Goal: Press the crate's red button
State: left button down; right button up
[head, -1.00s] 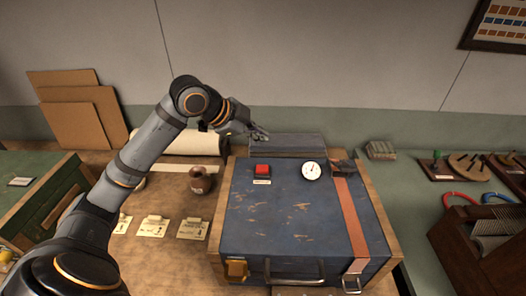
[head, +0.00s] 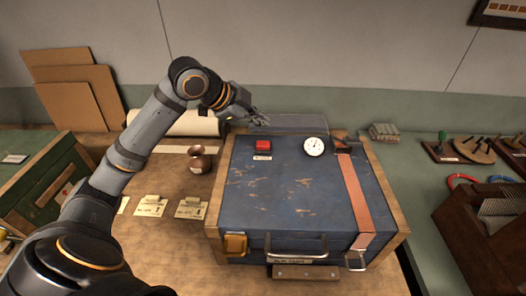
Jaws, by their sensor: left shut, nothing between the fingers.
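The blue crate (head: 280,205) sits closed on the wooden bench, with scuffed paint, a front handle and an orange strap down its right side. The red button (head: 263,145) is on the crate's top near the back left, with a small label in front of it. My left gripper (head: 262,121) is shut and empty. It appears above the back left of the crate, behind the red button in the picture and apart from it. My right gripper is not in view.
A round white dial (head: 314,147) is right of the button. A brown pot (head: 200,160) and paper tags (head: 150,206) lie left of the crate. A paper roll (head: 190,124) is behind my left arm. A dark wooden rack (head: 490,230) stands at right.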

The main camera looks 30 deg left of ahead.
aim_at(260, 144)
pick_arm(q)
notch_tip(260, 144, down, 4)
jog(key=shift+b, duration=1.15)
jog(key=shift+f, duration=0.2)
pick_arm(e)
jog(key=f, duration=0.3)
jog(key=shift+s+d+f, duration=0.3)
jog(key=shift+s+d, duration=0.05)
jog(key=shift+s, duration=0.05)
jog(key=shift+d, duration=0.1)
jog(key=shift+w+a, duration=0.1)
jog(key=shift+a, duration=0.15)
pick_arm(q)
jog(key=shift+f, duration=0.4)
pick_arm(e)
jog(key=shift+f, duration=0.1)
